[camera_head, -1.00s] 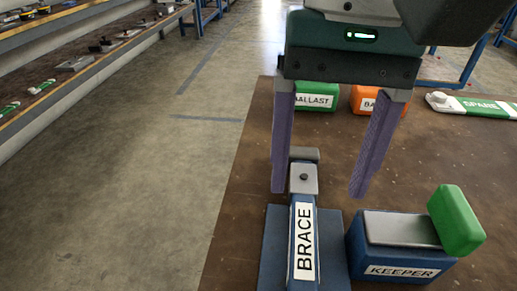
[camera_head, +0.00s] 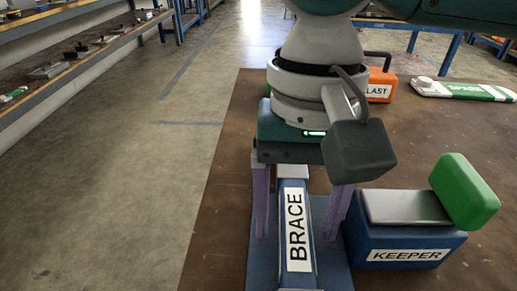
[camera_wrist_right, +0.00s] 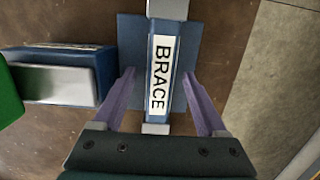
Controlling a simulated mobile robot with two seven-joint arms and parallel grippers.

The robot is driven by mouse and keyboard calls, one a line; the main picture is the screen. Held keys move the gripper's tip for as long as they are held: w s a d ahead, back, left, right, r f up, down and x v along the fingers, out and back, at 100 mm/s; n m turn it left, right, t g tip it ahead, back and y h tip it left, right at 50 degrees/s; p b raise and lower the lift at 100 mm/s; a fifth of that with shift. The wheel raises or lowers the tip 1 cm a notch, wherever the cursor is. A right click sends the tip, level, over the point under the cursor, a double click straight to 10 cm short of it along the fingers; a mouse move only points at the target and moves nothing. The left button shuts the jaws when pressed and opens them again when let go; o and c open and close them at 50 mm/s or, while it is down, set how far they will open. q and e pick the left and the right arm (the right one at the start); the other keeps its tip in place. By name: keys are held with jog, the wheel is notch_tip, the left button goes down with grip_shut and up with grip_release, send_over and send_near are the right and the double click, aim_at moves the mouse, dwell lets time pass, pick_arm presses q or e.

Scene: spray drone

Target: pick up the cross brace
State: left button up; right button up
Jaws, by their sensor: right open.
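The cross brace (camera_head: 297,262) is a blue bar with a white "BRACE" label and grey ends. It lies on a flat blue base plate (camera_head: 335,270) on the brown table. It also shows in the right wrist view (camera_wrist_right: 160,98). My right gripper (camera_head: 299,228) is open, with its two purple fingers on either side of the brace and a gap to each side. In the right wrist view the fingers (camera_wrist_right: 163,75) flank the labelled bar without visible contact. The brace's far end is partly hidden by my gripper in the head view. My left gripper is not in view.
A blue keeper block (camera_head: 405,250) with a grey top and green handle (camera_head: 465,192) stands close right of the base plate. An orange ballast block (camera_head: 380,86) and a green-white spare piece (camera_head: 463,90) lie farther back. The table's left edge borders open floor.

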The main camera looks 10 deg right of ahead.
jog(key=shift+c, duration=0.3)
grip_shut()
dwell(0.5)
